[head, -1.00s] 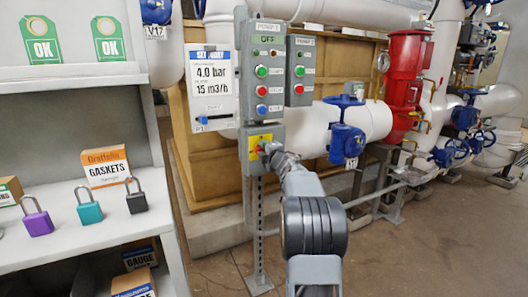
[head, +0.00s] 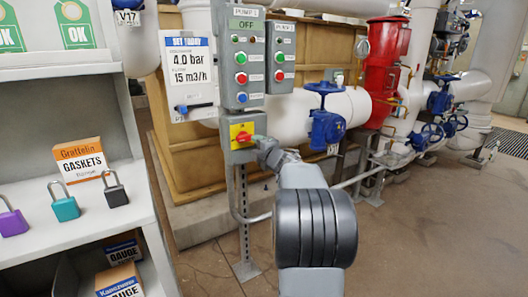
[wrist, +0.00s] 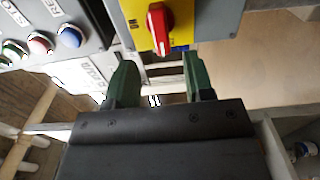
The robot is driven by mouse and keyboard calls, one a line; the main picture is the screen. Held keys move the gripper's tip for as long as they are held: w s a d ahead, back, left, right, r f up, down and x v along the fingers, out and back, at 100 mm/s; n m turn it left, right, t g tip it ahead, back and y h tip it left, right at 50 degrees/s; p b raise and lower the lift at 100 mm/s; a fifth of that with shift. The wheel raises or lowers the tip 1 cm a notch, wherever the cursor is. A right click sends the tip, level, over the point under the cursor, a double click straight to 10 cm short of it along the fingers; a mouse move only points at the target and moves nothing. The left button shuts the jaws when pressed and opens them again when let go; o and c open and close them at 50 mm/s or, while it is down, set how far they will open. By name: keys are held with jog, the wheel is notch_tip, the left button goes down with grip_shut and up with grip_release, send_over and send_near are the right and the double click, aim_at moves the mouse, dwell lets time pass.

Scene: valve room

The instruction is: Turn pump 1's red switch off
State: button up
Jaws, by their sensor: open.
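The red switch (head: 242,136) is a rotary handle on a yellow plate, on a small grey box below the pump button panel. Its handle lies roughly level in the head view. In the wrist view the red switch (wrist: 160,27) stands upright in the picture, with an ON label beside it. My gripper (head: 262,144) is just right of the switch in the head view. In the wrist view my gripper's green fingers (wrist: 158,76) are spread, with nothing between them, and the handle is beyond their tips, apart from them.
The taller button panel (head: 238,70) is directly above the switch box, with a second panel (head: 284,57) beside it. A blue valve (head: 325,125) on a white pipe is to the right. A shelf with padlocks (head: 66,204) stands at left. The floor at right is open.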

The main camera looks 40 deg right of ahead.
jog(key=shift+s+a, duration=0.2)
jog(key=shift+s, duration=1)
jog(key=shift+s+a, duration=0.15)
jog(key=shift+s, duration=1.05)
jog(key=s+a+r+m+g+h+p, duration=0.3)
jog(key=a+r+m+g+p, duration=0.2)
jog(key=a+r+m+p, duration=0.7)
jog(key=s+a+f+m+g+y+p, duration=0.1)
jog(key=s+a+m+g+y+p, duration=0.3)
jog(key=s+a+g+p, duration=0.5)
jog(key=s+a+y+p, duration=0.1)
jog(key=s+a+p, duration=0.6)
jog(key=s+a, duration=0.2)
jog(key=shift+m+y, duration=0.3)
jog(key=shift+y, duration=0.1)
